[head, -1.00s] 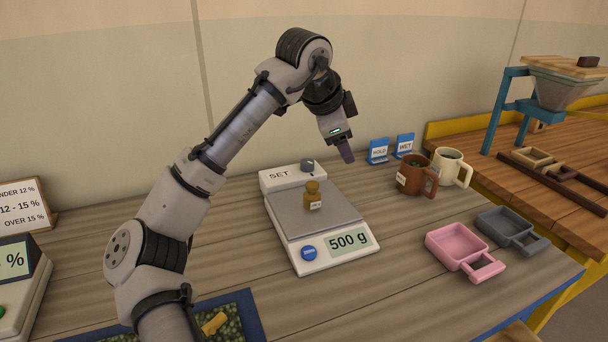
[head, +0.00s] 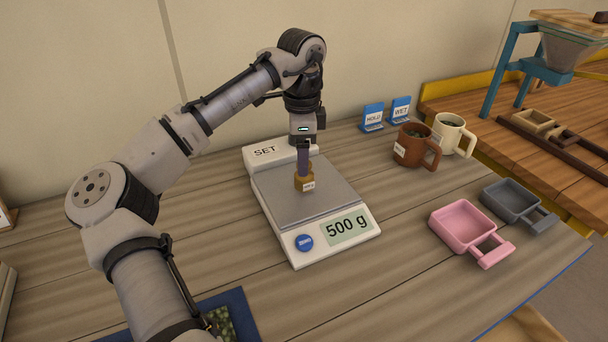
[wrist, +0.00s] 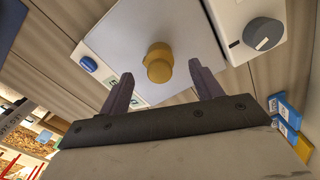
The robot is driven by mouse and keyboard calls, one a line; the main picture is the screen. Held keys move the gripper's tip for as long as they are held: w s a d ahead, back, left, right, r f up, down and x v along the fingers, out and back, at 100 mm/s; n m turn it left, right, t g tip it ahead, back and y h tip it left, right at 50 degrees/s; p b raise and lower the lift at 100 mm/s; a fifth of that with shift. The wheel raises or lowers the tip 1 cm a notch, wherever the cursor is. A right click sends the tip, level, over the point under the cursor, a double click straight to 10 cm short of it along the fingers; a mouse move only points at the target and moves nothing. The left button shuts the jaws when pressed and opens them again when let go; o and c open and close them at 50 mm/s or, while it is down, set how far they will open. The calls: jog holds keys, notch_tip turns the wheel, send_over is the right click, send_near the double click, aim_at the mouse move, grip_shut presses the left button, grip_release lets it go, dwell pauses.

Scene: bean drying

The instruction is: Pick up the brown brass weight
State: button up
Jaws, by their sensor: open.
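The brown brass weight (head: 304,183) stands upright on the metal pan of the scale (head: 306,205), which reads 500 g. In the head view my gripper (head: 303,170) points down over the weight, and its finger hides the weight's top. In the wrist view the weight (wrist: 159,62) shows as a golden round shape. It lies between the lines of the two fingers of my gripper (wrist: 160,85), a little beyond their tips. The fingers are spread wide apart, with a gap on each side of the weight.
A brown mug (head: 414,146) and a cream mug (head: 452,134) stand right of the scale, with two blue cards (head: 373,117) behind. A pink scoop tray (head: 466,229) and a grey one (head: 514,202) lie at the right. A blue-edged tray (head: 237,310) is at the front.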

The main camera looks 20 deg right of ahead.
jog(key=shift+s+d+f+p, duration=0.1)
jog(key=shift+f+p, duration=0.2)
jog(key=shift+f, duration=1.1)
jog(key=shift+d+f+p, duration=0.1)
jog(key=shift+f+p, duration=0.2)
jog(key=shift+f, duration=1.1)
grip_shut()
jog(key=shift+r, duration=0.15)
notch_tip(320, 180, up, 10)
jog(key=shift+f+b, duration=0.1)
jog(key=shift+b, duration=0.5)
